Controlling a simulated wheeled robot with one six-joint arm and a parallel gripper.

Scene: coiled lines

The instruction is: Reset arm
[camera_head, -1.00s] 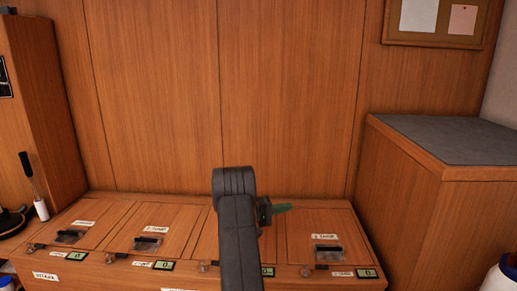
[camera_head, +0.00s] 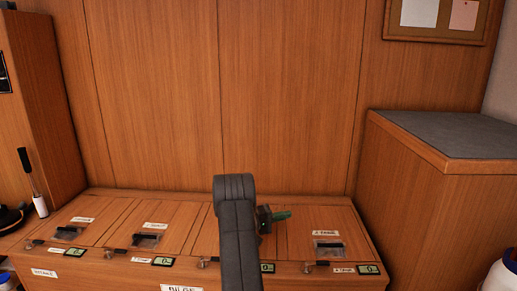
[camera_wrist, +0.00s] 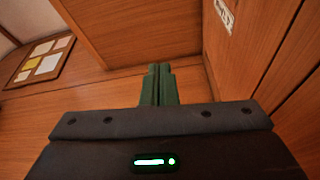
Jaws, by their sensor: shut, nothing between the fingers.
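My arm rises in front of the wooden bench in the head view. My gripper (camera_head: 280,216) shows as green fingers pointing right, just beside the dark arm link, over the bench top in that view. In the wrist view my gripper (camera_wrist: 160,70) has its two green fingers together, with nothing between them. Wood panelling lies beyond the fingertips. The arm hides part of the bench and one of its lids.
The wooden bench (camera_head: 110,208) has several labelled lids and small displays. A grey-topped cabinet (camera_head: 455,135) stands at right, a tall wooden cabinet (camera_head: 40,100) at left. A black-handled lever (camera_head: 30,175) is near it. A notice board (camera_head: 440,35) hangs at upper right.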

